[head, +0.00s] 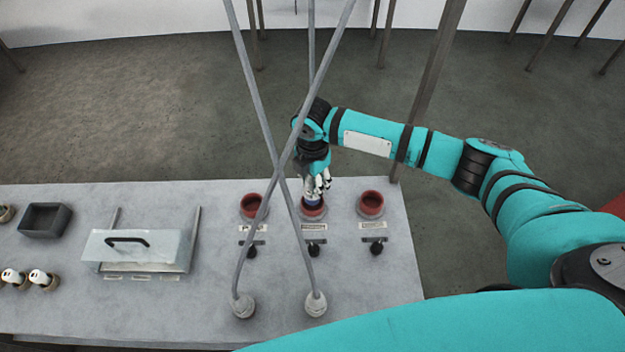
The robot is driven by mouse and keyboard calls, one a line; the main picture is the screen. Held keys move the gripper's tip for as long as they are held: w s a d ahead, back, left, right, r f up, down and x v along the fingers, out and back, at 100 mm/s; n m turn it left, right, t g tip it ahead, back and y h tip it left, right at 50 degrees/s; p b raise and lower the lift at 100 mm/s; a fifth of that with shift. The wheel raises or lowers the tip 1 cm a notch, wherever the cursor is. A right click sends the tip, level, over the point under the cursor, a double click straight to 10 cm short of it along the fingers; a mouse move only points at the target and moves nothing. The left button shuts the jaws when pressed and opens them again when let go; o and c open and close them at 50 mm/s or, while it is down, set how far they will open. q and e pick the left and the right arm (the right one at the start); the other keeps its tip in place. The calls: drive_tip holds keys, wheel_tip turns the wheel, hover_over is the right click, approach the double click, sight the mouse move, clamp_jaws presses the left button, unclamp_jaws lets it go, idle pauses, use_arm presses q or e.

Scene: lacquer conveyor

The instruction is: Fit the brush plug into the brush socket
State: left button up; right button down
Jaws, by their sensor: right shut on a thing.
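My right gripper (318,184) reaches in from the right and points down over the middle of three red-rimmed round sockets. It is shut on a small plug (311,203) with a dark blue part, which I take for the brush plug. The plug is at the mouth of the middle socket (313,213); I cannot tell how deep it sits. The fingers hide part of it. The left socket (251,205) and right socket (371,204) look empty. Their small labels are too small to read. My left gripper is not in view.
Two grey cables or rods cross in front of the sockets, rising from round bases (243,306) and (316,304). Black knobs (314,250) sit below the sockets. A handled metal cover (155,245), a dark tray (45,220) and white-topped pieces (38,278) stand left on the grey table.

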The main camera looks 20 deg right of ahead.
drive_tip(key=shift+p, duration=0.65)
idle(0.8)
drive_tip(key=shift+f+b, duration=1)
drive_tip(key=shift+f, duration=1)
drive_tip(key=c, duration=0.8)
unclamp_jaws()
wheel_tip(320, 180, up, 12)
drive_tip(key=shift+f, duration=0.1)
